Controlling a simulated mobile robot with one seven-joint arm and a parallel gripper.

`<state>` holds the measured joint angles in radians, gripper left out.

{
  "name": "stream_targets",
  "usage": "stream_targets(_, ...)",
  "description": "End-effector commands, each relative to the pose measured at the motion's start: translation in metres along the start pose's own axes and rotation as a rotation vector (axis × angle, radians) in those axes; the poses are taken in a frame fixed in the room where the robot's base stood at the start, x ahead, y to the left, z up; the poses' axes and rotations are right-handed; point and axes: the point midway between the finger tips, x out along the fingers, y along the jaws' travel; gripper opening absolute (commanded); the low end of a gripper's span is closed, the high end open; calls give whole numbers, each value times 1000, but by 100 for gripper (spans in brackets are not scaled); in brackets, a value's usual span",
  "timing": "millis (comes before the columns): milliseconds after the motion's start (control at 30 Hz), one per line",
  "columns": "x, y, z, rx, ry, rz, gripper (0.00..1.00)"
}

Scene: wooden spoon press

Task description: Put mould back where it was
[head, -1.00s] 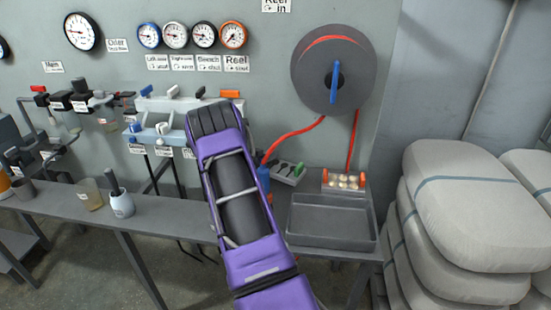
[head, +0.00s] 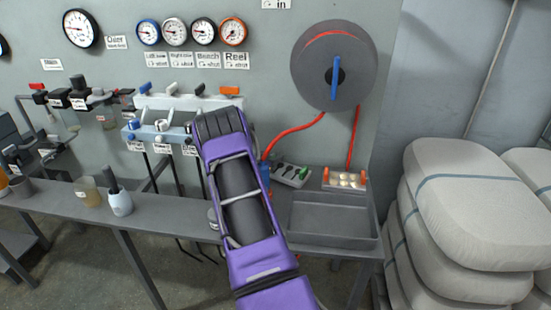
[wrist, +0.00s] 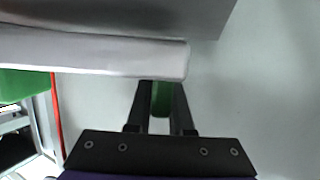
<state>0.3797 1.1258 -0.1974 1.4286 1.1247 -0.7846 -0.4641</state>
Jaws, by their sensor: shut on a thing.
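In the wrist view my gripper (wrist: 160,105) has its two dark fingers closed around a narrow green piece (wrist: 160,108). Only a small part of this piece shows, so I cannot tell whether it is the mould or its handle. A long pale bar (wrist: 95,52) crosses the view just beyond the fingertips, and I cannot tell whether it touches the held piece. In the head view my purple arm hides my gripper and whatever it holds. I cannot pick out the mould for certain in the head view.
An empty grey tray (head: 335,240) sits on the bench right of my arm. A reel (head: 333,66) hangs above. Stacked sacks (head: 470,205) fill the right side.

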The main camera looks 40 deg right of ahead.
Motion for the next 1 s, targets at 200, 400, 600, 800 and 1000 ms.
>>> stream_targets(200, 0, 0, 0, 0, 0, 0, 40)
stream_targets(400, 0, 0, 0, 0, 0, 0, 50)
stream_targets(600, -1, 0, -3, 0, 0, 0, 50)
stream_targets(800, -16, -2, -13, -1, -1, -3, 50)
stream_targets(1000, -64, -2, -13, -2, -1, -4, 50)
